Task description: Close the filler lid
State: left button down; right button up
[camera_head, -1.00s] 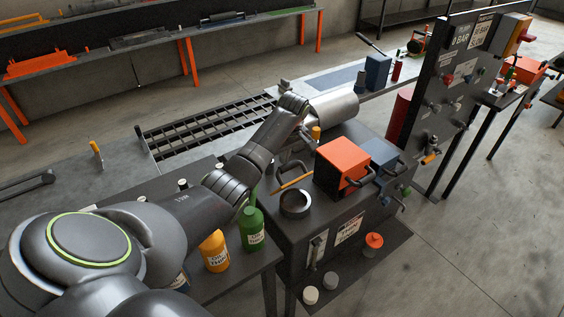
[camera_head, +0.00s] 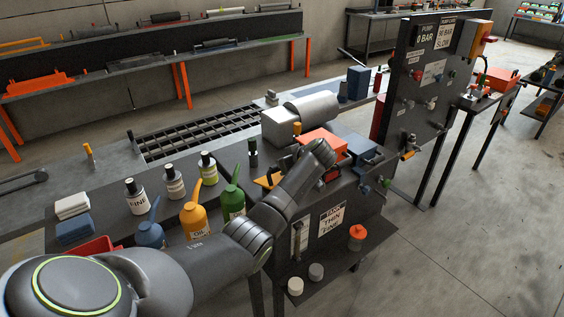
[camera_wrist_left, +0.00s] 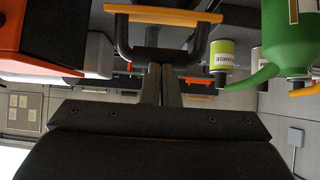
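My left arm reaches over the dark machine and covers its filler opening in the head view, where my left fingers cannot be made out. The filler lid appears as a yellow-orange edged piece (camera_head: 267,181), partly hidden behind my forearm. In the left wrist view my left gripper (camera_wrist_left: 161,72) has its two fingers together. Just ahead of them is a dark U-shaped bracket with an orange bar (camera_wrist_left: 165,15), apparently the lid's handle. The fingertips are close to the bracket; I cannot tell whether they touch it. My right gripper is not in view.
An orange box (camera_head: 322,143) sits on the machine beside my wrist. A green can (camera_head: 232,200), a yellow oil can (camera_head: 194,218) and labelled bottles (camera_head: 135,196) stand left of it. A silver cylinder (camera_head: 313,108) lies behind; a tall gauge panel (camera_head: 431,85) stands right.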

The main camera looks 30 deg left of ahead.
pick_arm(q)
jog(key=f, duration=0.1)
jog(key=s+d+f+b, duration=0.1)
jog(key=d+f, duration=0.1)
jog(key=shift+s+f+b, duration=0.2)
jog(key=shift+f+b, duration=0.1)
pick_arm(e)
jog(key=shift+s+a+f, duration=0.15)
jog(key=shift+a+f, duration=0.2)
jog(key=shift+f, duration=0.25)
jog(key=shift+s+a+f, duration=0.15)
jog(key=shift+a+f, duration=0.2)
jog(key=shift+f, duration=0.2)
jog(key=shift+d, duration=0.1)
